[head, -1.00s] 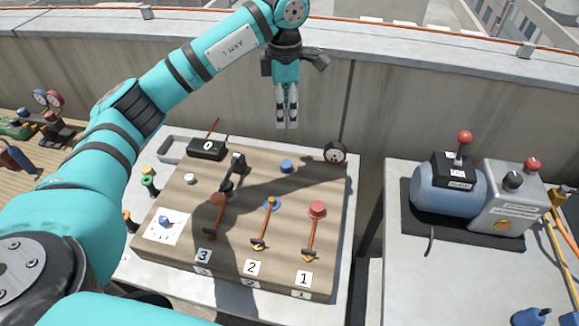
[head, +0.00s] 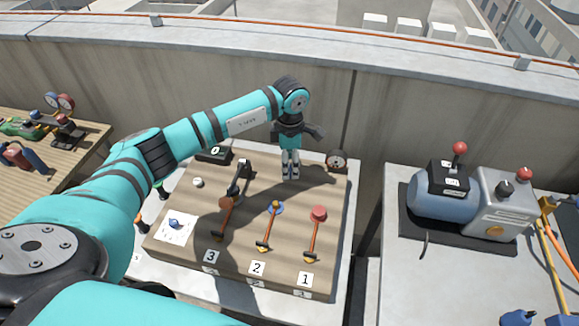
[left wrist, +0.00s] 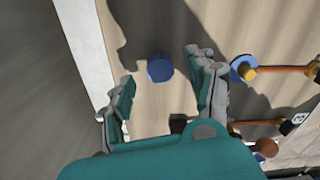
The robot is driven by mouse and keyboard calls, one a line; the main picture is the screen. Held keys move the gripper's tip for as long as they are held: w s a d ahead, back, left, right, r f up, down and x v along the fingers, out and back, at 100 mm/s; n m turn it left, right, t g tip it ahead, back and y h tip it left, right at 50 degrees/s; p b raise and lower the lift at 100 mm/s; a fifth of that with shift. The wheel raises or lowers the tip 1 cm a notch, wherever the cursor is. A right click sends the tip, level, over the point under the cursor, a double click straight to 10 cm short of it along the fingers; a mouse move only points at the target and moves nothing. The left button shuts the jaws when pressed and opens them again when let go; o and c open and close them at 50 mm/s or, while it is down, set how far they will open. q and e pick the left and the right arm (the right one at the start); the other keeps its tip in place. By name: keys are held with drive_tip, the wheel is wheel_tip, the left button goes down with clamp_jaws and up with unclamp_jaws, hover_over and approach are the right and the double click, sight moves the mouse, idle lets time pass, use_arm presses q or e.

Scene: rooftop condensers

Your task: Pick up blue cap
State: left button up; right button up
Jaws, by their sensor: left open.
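The blue cap (left wrist: 160,68) is a short round blue cylinder on the wooden board (head: 330,258). In the head view my left gripper points down over the back of the board and hides the cap. The fingers are open and empty; I cannot tell how high they are above the board. My right gripper is not in view.
On the board stand valves with orange handles by labels 1 (head: 305,279), 2 (head: 257,268) and 3 (head: 212,256). A white card with a blue picture (head: 175,225) lies at left. A blue compressor (head: 440,197) occupies the right table.

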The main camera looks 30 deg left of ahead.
use_arm(q)
wheel_tip(320, 180, down, 2)
drive_tip(key=shift+c, duration=0.2)
drive_tip(key=c, duration=0.8)
drive_tip(key=shift+r, duration=0.1)
